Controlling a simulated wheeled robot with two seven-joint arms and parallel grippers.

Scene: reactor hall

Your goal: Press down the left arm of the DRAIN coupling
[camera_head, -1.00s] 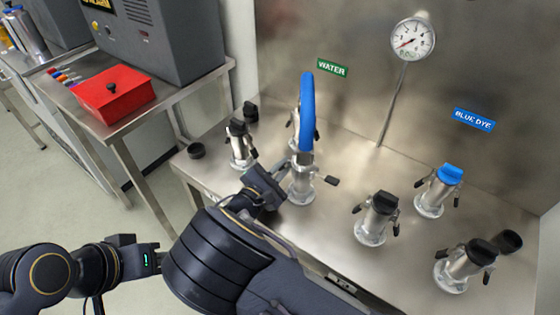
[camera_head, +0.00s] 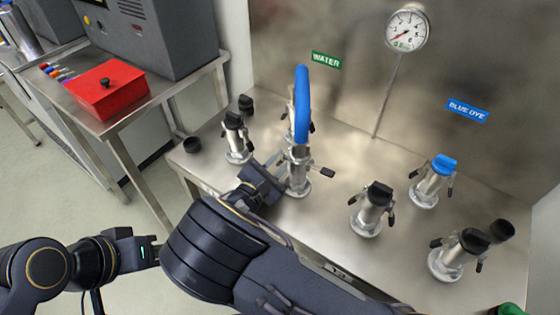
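A steel coupling (camera_head: 298,184) stands at the front middle of the steel bench, with the blue hose (camera_head: 302,105) above it. Its right black arm (camera_head: 322,172) sticks out sideways. Its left arm is hidden behind or beside my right gripper. No DRAIN label can be read, so I cannot confirm this is the DRAIN coupling. My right gripper (camera_head: 264,183) is low at this coupling's left side, very close to it; contact and finger gap cannot be made out. My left arm comes in at the lower left; its gripper end (camera_head: 146,252) goes behind my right arm, with the fingers hidden.
Black-capped couplings stand at left (camera_head: 236,138), middle right (camera_head: 373,208) and far right (camera_head: 460,254). A blue-capped one (camera_head: 432,180) stands below the BLUE DYE label (camera_head: 467,110). A gauge (camera_head: 407,28) is above. A red box (camera_head: 106,90) sits on the side table.

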